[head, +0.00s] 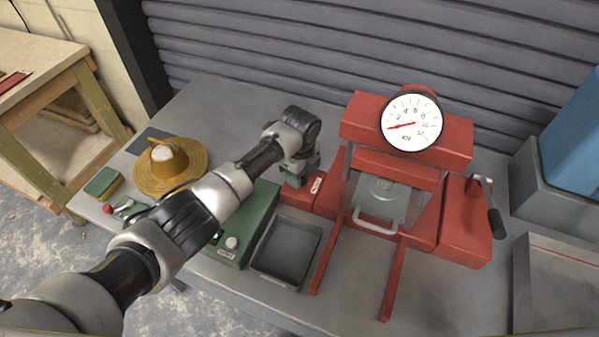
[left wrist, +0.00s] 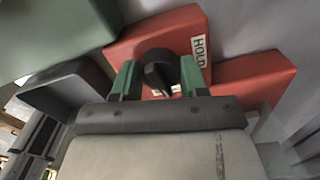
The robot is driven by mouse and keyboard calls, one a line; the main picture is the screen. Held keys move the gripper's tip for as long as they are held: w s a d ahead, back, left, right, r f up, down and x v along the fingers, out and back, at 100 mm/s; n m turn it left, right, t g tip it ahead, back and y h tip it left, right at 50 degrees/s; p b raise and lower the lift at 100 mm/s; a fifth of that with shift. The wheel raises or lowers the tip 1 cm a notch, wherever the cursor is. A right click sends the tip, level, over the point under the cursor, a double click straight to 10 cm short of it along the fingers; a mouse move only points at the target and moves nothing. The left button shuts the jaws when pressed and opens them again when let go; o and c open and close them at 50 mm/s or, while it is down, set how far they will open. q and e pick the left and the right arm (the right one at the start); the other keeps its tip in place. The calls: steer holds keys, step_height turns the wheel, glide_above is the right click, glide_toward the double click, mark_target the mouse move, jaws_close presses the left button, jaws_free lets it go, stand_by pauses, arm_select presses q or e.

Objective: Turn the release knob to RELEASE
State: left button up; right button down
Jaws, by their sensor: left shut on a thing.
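The release knob (left wrist: 158,70) is black and round with a raised grip, on a red block (left wrist: 128,48) of the press. A white HOLD label (left wrist: 200,48) is beside it; another small label below it is mostly hidden. My left gripper (left wrist: 158,80) has its green fingers on either side of the knob and is shut on it. In the head view my left gripper (head: 297,180) reaches down at the left end of the red press (head: 450,215) and hides the knob. My right gripper is not in view.
The press carries a round gauge (head: 411,122) and a crank handle (head: 489,205). A grey tray (head: 287,254) and a green box (head: 262,212) lie close by my left arm.

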arm_select(q)
steer(key=shift+m, duration=1)
steer(key=o, duration=0.9)
steer(key=shift+d, duration=0.1)
steer(key=shift+r, duration=0.15)
step_height(320, 180, up, 11)
steer(key=shift+f+b, duration=0.2)
steer(key=shift+b, duration=0.65)
steer(key=shift+f, duration=0.1)
